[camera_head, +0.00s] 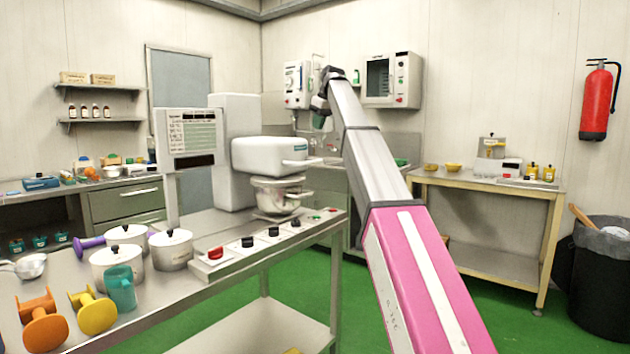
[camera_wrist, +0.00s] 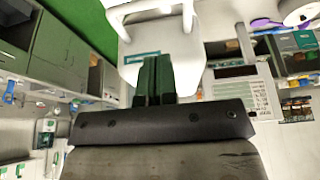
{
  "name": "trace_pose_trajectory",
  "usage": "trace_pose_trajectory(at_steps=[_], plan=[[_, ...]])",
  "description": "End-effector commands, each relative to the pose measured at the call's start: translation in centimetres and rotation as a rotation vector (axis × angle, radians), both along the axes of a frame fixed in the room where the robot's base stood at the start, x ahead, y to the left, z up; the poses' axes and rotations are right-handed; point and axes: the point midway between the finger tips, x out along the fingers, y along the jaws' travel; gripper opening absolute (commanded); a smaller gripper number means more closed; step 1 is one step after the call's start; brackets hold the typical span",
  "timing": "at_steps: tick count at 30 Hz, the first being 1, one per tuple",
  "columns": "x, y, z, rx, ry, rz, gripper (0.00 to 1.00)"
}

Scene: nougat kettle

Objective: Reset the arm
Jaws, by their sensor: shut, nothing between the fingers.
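My arm, with a grey and pink link, rises through the middle of the head view and reaches up toward the back wall. In the wrist view my gripper (camera_wrist: 156,80) shows as two dark green fingers side by side, shut and empty. Behind the fingers in that view is the white head of the mixer machine (camera_wrist: 180,62), apart from them as far as I can tell.
The mixer (camera_head: 270,155) and its bowl (camera_head: 278,195) stand on a steel table with lidded pots (camera_head: 171,250), a teal mug (camera_head: 120,290) and a control strip (camera_head: 262,243). A wooden table (camera_head: 490,186) stands at right. A bin (camera_head: 600,290) is far right. Green floor is open between.

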Motion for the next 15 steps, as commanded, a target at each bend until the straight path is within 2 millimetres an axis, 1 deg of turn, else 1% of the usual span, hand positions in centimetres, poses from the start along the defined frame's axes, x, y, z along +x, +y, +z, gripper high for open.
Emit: trace_pose_trajectory(at_steps=[2,5,6,8,9,11,12,14,15], plan=[[-0.2,-0.3,-2.0,-0.002,0.009,-0.016,0.0],[-0.3,-1.0,-6.2,-0.004,0.027,-0.054,0.0],[-0.5,-1.4,-8.3,-0.006,0.038,-0.073,0.0],[-0.7,-2.0,-11.7,-0.007,0.052,-0.107,0.0],[-0.9,-2.4,-14.0,-0.009,0.063,-0.13,0.0],[-1.3,-3.0,-17.3,-0.012,0.076,-0.164,0.0],[-1.6,-3.4,-19.5,-0.015,0.086,-0.185,0.0],[-2.2,-4.0,-22.7,-0.017,0.1,-0.218,0.0],[-2.7,-4.5,-24.7,-0.02,0.11,-0.241,0.0]])
